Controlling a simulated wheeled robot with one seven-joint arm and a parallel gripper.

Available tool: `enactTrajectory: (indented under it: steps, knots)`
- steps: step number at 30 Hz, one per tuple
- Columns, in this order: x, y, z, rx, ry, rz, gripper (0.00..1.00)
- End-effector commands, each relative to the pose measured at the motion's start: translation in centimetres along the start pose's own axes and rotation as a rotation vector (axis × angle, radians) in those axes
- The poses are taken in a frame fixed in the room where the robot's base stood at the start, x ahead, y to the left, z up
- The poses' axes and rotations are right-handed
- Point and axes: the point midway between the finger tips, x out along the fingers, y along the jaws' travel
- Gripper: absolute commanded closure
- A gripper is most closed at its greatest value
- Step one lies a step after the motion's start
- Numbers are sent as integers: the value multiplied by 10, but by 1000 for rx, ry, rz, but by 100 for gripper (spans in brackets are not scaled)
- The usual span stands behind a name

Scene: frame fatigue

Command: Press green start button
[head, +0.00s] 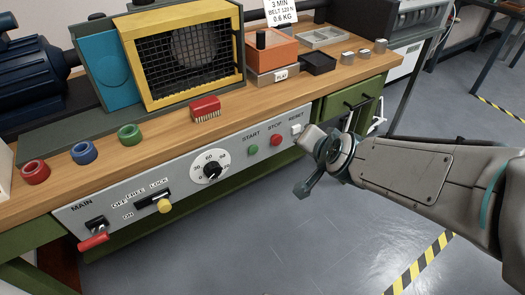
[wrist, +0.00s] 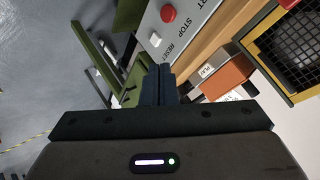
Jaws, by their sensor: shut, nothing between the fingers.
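The green start button (head: 253,149) sits on the grey front panel (head: 120,204) of the workbench, under the label START. It is not visible in the wrist view, where only the end of that label shows at the top edge. The red stop button (head: 275,140) is just to its right and also shows in the wrist view (wrist: 168,13). My gripper is shut and empty; its dark fingers (wrist: 158,72) show in the wrist view near the RESET end of the panel. In the head view my wrist is right of the buttons, apart from the green one, and the fingertips are not clear.
The white reset switch (head: 297,129) is right of the stop button. A timer dial (head: 211,166), a yellow-knobbed lock lever (head: 165,206) and a red-handled main switch (head: 93,241) lie left. A red brush (head: 206,109) rests on the bench above. Floor in front is clear.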

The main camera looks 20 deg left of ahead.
Motion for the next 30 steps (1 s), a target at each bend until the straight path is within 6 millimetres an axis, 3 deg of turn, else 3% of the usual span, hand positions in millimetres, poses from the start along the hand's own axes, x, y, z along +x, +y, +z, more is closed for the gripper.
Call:
enactTrajectory:
  steps: [1, 3, 12, 19, 30]
  knots:
    - [27, 4, 20, 31, 30, -24, 100]
    - [47, 0, 32, 87, 87, -53, 100]
    - [114, 6, 88, 304, 340, -117, 100]
    - [132, 17, 115, 390, 484, -125, 100]
    - [131, 19, 118, 412, 529, -125, 100]
